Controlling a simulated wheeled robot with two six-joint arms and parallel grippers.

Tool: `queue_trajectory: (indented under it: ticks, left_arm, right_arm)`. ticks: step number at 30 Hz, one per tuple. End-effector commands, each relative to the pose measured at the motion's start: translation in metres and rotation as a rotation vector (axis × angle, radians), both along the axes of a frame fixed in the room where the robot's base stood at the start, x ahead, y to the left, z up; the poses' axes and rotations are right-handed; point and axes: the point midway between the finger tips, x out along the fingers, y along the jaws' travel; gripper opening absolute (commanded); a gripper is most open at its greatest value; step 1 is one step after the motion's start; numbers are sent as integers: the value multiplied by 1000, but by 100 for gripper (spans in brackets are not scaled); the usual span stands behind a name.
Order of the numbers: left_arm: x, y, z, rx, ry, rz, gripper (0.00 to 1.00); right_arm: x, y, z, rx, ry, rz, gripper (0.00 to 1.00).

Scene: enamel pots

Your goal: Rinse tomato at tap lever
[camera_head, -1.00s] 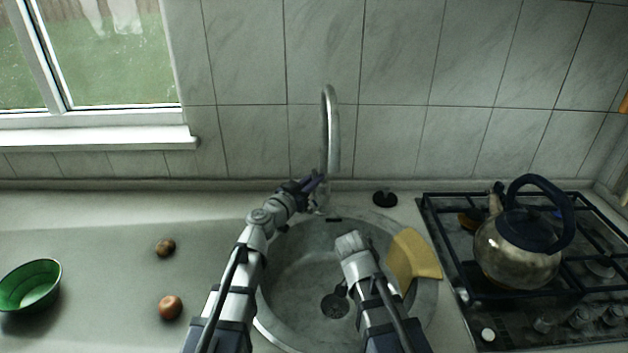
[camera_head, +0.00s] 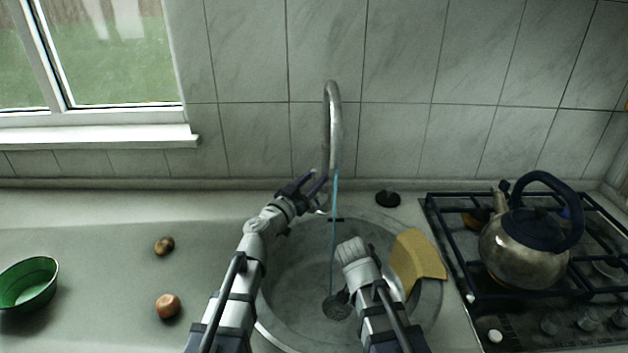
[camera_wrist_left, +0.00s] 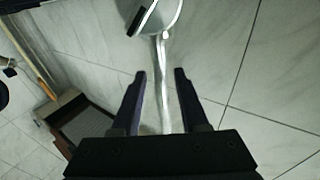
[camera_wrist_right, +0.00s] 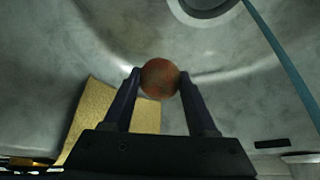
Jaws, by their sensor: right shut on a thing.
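The tomato (camera_wrist_right: 160,78) is round and red-orange. My right gripper (camera_wrist_right: 158,88) is shut on it, over the sink (camera_head: 285,260); my right wrist hides it in the head view. A thin blue water stream (camera_head: 334,215) runs from the curved metal tap (camera_head: 332,120) into the sink. In the right wrist view the stream (camera_wrist_right: 280,55) passes to the right of the tomato, apart from it. My left gripper (camera_head: 312,184) is open beside the tap's base. In the left wrist view a pale metal bar, seemingly part of the tap (camera_wrist_left: 163,75), shows between its spread fingers. The lever is not clear.
A yellow cloth (camera_head: 415,262) hangs over the sink's right rim. A kettle (camera_head: 525,245) stands on the stove at right. A green bowl (camera_head: 30,285), a reddish round item (camera_head: 167,306) and a brown one (camera_head: 164,246) are on the left counter. A black stopper (camera_head: 388,198) lies behind the sink.

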Motion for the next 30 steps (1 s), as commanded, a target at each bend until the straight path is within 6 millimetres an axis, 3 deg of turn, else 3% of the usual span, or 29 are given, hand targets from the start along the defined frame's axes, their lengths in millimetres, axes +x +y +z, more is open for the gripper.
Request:
queue_trajectory:
  ticks: [8,21,30]
  left_arm:
    - [-4,2,-1,0,0,1,44]
    - [-72,47,-11,0,0,2,44]
    - [-97,65,-14,0,0,1,44]
  right_arm:
    - [0,0,-1,0,0,0,1]
    - [0,0,-11,0,0,0,1]
    - [0,0,-14,0,0,0,1]
